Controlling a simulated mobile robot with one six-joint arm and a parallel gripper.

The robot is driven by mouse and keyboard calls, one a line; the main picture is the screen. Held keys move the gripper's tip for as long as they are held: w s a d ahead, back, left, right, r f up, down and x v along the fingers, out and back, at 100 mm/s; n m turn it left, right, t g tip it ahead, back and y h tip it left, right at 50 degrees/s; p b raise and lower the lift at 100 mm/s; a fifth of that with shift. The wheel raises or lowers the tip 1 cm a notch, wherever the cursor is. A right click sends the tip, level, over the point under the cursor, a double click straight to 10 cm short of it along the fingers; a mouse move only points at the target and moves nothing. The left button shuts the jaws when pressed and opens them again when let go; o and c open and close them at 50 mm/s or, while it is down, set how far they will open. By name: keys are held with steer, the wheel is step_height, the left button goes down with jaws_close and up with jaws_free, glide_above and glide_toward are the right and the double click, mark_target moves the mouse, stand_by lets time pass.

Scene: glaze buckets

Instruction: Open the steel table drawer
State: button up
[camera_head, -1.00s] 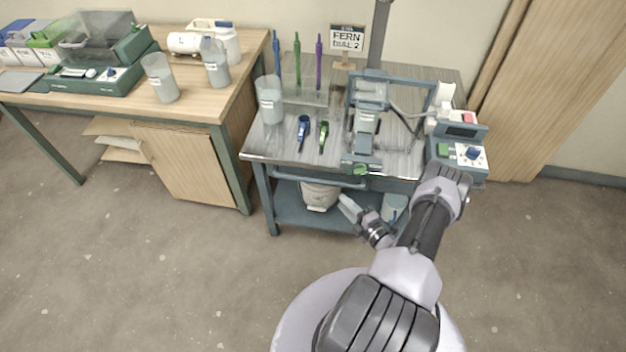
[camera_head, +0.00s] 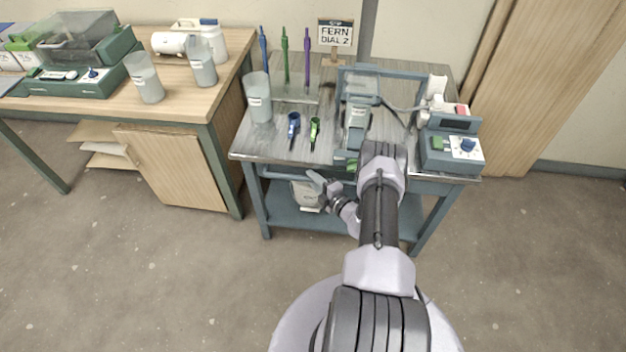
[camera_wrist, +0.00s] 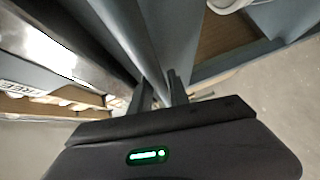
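The steel table (camera_head: 290,148) stands in the middle of the head view. Its drawer handle is a blue-grey bar (camera_head: 282,176) under the front edge of the top, and my arm covers its right part. The drawer looks closed. My gripper (camera_head: 318,180) is at the table front, beside the handle. In the wrist view the two dark fingers (camera_wrist: 162,90) stand apart, with a blue-grey bar (camera_wrist: 166,45) running down toward the gap between them. I cannot tell whether the fingers touch it.
On the steel top are a grey cup (camera_head: 258,98), a blue tool (camera_head: 293,128), a green tool (camera_head: 314,131) and a device with a blue dial (camera_head: 450,150). A white bucket (camera_head: 306,195) is on the lower shelf. A wooden desk (camera_head: 185,105) stands left. The floor in front is clear.

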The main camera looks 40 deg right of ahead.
jaws_close()
stand_by(1.2)
